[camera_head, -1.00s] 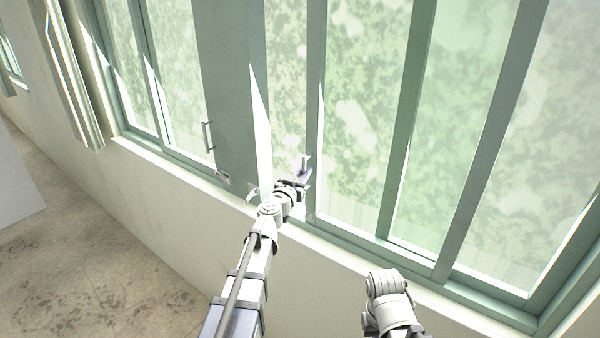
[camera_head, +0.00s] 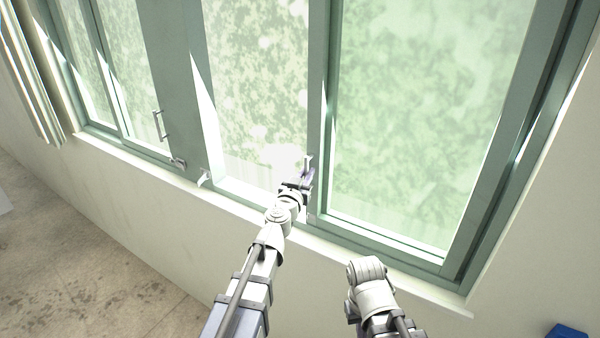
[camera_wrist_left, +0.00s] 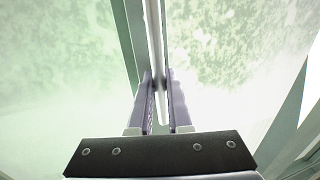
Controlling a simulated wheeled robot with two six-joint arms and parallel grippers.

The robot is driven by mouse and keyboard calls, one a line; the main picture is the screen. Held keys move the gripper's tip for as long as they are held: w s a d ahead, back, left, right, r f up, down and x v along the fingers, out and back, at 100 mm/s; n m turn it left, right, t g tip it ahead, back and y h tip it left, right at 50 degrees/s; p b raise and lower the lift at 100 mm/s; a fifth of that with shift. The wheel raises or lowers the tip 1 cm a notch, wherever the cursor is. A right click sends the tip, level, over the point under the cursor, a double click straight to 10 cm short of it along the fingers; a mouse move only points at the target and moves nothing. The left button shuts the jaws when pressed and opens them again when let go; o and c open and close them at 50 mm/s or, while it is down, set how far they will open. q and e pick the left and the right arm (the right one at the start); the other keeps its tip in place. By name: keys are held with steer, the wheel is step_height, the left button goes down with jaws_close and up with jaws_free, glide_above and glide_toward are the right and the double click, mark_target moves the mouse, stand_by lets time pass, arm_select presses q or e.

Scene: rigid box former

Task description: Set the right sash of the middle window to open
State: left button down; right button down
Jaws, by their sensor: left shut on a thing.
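The sash (camera_head: 318,110) has a green-grey frame and a large glass pane. It stands at the right side of its window, against or close to the right jamb. A thin upright handle (camera_head: 308,163) is on its left stile. My left gripper (camera_head: 303,175) is shut on this handle. In the left wrist view, the pale handle bar (camera_wrist_left: 157,40) runs between the two fingers of the gripper (camera_wrist_left: 160,90). Left of the sash is a wide bright span up to the broad post. My right arm shows only a wrist part at the bottom; its fingers are out of view.
A broad green-grey post (camera_head: 172,70) stands at the left, with another handle (camera_head: 158,125) and a small latch (camera_head: 178,163) near it. A pale sill (camera_head: 240,208) runs below the windows. A blue object (camera_head: 567,332) shows at the bottom right corner. Floor is bare at the left.

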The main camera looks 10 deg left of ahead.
arm_select(q)
steer(key=shift+d, duration=0.15)
steer(key=c, duration=0.8)
jaws_free()
steer(key=shift+c, duration=0.2)
steer(key=shift+s, duration=0.15)
steer(key=s+a, duration=0.1)
steer(key=s, duration=0.6)
steer(key=shift+s, duration=0.3)
